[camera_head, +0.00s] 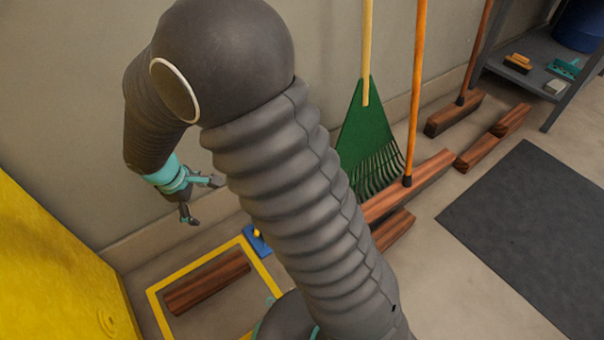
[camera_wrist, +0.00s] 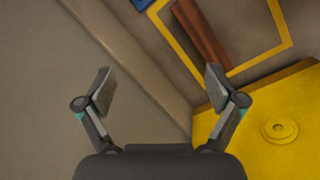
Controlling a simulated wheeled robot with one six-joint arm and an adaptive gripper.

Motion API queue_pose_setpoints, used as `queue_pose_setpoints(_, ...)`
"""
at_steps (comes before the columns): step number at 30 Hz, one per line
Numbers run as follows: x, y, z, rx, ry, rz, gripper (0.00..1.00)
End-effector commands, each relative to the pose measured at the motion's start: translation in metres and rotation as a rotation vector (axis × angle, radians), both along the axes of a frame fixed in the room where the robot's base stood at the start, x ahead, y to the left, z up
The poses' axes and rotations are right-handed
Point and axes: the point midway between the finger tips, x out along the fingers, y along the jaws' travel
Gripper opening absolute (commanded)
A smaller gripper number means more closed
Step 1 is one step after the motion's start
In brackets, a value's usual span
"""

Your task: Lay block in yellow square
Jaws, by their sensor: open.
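A reddish-brown wooden block (camera_head: 207,282) lies on the floor inside the yellow square outline (camera_head: 158,309) at the lower left of the head view. In the wrist view the block (camera_wrist: 203,38) lies within the yellow outline (camera_wrist: 266,57) at the top. My gripper (camera_head: 201,199) is open and empty, raised near the wall above and apart from the block. In the wrist view my gripper (camera_wrist: 158,85) has its fingers spread with nothing between them. My arm hides the right part of the square in the head view.
A yellow cabinet-like body (camera_head: 60,270) stands left of the square. A small blue object (camera_head: 257,243) sits at its far corner. A green rake (camera_head: 365,140), an orange-handled broom (camera_head: 413,90) and more wooden blocks (camera_head: 385,230) are to the right. A dark mat (camera_head: 530,235) covers floor at right.

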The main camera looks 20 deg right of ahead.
Motion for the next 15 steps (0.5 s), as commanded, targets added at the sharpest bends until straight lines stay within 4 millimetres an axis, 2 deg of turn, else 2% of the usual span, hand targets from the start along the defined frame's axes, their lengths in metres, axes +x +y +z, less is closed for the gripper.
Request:
queue_pose_setpoints(1, -0.001, -0.015, 0.021, 0.025, -0.025, -0.054, 0.93)
queue_pose_setpoints(6, -0.015, -0.057, 0.076, 0.098, -0.088, -0.228, 0.93)
queue_pose_setpoints(11, -0.036, -0.095, 0.120, 0.169, -0.149, -0.388, 0.93)
queue_pose_setpoints(15, -0.061, -0.126, 0.151, 0.233, -0.202, -0.522, 0.93)
